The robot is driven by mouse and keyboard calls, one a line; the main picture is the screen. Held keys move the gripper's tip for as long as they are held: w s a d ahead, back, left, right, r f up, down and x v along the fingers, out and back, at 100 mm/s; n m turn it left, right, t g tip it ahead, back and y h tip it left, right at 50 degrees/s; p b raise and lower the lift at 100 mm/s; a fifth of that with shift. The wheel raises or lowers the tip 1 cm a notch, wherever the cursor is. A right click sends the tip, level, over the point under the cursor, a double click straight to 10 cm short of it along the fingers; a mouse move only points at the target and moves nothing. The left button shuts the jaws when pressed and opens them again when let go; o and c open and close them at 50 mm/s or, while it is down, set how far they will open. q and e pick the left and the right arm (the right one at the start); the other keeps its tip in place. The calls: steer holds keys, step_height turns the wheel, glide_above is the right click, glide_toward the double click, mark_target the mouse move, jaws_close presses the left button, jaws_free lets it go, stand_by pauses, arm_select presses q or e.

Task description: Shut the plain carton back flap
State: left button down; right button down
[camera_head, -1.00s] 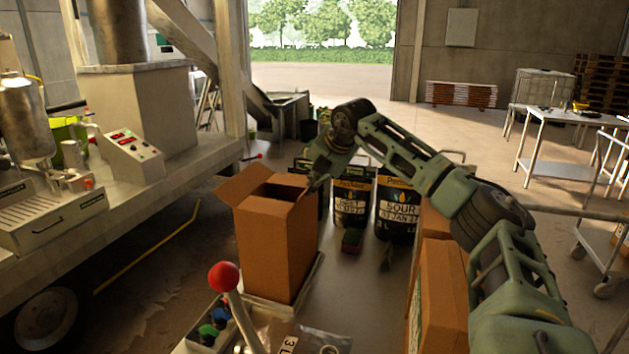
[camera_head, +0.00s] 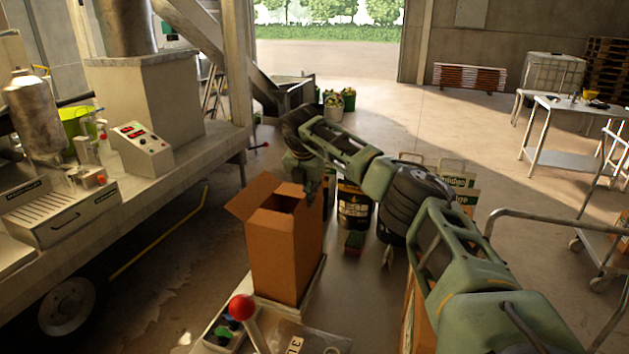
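The plain brown carton (camera_head: 285,255) stands upright on a flat plate on the bench, its top open with a dark inside. Its left flap (camera_head: 251,198) stands out to the left. At the far edge of the opening, a short brown panel shows partly; I cannot tell how far the back flap is folded. My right gripper (camera_head: 309,188) points down at the far right corner of the carton's top, beside or just behind it. Its fingers are small and dark, so I cannot tell whether they touch the carton. My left gripper is out of view.
A red-knobbed lever (camera_head: 242,308) stands in front of the carton. Dark labelled bags (camera_head: 354,205) stand behind, to the right. Another carton (camera_head: 418,318) is partly hidden by my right arm. A press trailer (camera_head: 190,170) lies left.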

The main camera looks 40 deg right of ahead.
steer(key=shift+w+a+r+g+p, duration=0.1)
steer(key=shift+w+a+g+p, duration=0.1)
steer(key=shift+w+g+p, duration=0.15)
steer(key=shift+g+h, duration=0.3)
steer(key=shift+g, duration=0.05)
steer(key=c, duration=2)
jaws_free()
steer(key=v, duration=1.2)
